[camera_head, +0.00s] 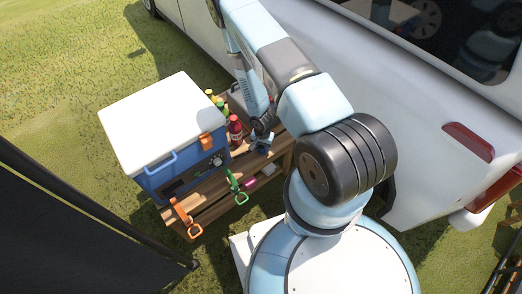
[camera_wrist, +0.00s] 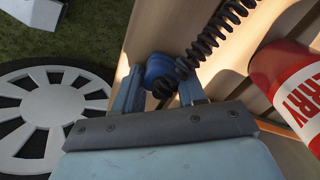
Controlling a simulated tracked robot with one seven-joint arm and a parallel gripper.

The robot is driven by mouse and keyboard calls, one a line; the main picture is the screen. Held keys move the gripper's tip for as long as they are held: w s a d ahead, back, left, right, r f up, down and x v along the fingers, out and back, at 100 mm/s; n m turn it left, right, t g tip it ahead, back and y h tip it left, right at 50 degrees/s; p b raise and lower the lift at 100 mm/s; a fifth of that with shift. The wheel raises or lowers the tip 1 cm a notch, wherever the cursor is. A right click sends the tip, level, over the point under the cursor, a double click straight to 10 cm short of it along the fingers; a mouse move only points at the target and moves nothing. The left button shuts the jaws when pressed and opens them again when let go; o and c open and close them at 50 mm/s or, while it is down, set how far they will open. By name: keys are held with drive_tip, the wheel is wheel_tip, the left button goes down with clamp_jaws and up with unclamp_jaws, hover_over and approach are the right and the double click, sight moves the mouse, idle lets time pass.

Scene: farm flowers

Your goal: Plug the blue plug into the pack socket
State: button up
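The blue plug (camera_wrist: 157,68) with a coiled black cable shows in the wrist view, between the fingertips of my gripper (camera_wrist: 159,88). The fingers stand apart on either side of it, with little or no visible gap. I cannot tell whether they press on it or only surround it. In the camera_head view my gripper (camera_head: 262,141) is low over the wooden bench, right of the cooler. A small dark round fitting (camera_head: 217,160) shows by the cooler's lower right corner. I cannot make out the pack socket for certain.
A blue cooler (camera_head: 158,178) with a white lid stands on the wooden bench (camera_head: 207,194). Red bottle (camera_head: 235,130) stands close beside my gripper. A white vehicle (camera_head: 415,115) stands behind on the right.

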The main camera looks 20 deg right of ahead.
drive_tip(key=c, duration=0.5)
drive_tip(key=shift+c, duration=0.3)
drive_tip(key=shift+r, duration=0.3)
drive_tip(key=r, duration=0.3)
drive_tip(key=shift+s+r, duration=0.2)
drive_tip(key=shift+s, duration=0.15)
drive_tip(key=s+r, duration=0.9)
drive_tip(key=s, duration=0.4)
drive_tip(key=shift+s+d, duration=0.2)
drive_tip(key=shift+d, duration=0.15)
drive_tip(key=shift+w, duration=0.15)
